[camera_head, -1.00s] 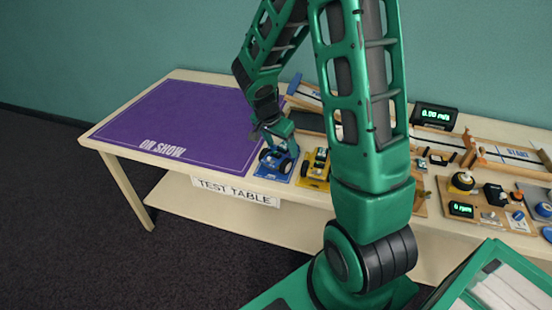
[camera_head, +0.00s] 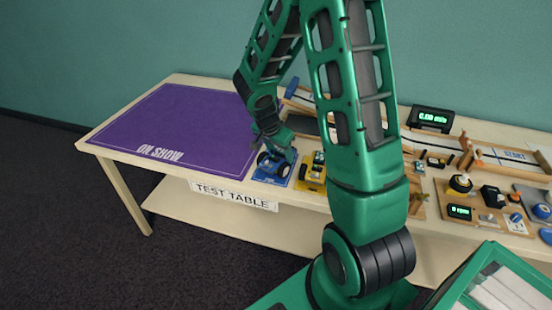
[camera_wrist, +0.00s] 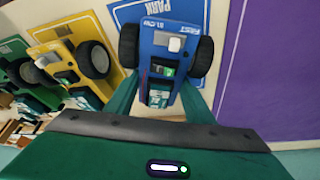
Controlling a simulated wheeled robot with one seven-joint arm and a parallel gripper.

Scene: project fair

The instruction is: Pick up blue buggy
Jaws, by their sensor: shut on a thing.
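The blue buggy (camera_wrist: 166,70) is in the middle of the wrist view, a blue body with black wheels at its sides. My gripper (camera_wrist: 166,88) has its green fingers along both sides of the buggy's body, shut on it. In the head view the blue buggy (camera_head: 272,165) shows at the front of the table, partly hidden by my gripper (camera_head: 277,148), over or on its blue parking mat (camera_head: 266,179). I cannot tell whether its wheels touch the mat.
A yellow buggy (camera_wrist: 70,60) stands close beside it on a yellow mat, with a green buggy (camera_wrist: 20,75) beyond. The purple ON SHOW mat (camera_head: 185,125) is bare. Test gear, including a digital display (camera_head: 430,118), fills the table's right side.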

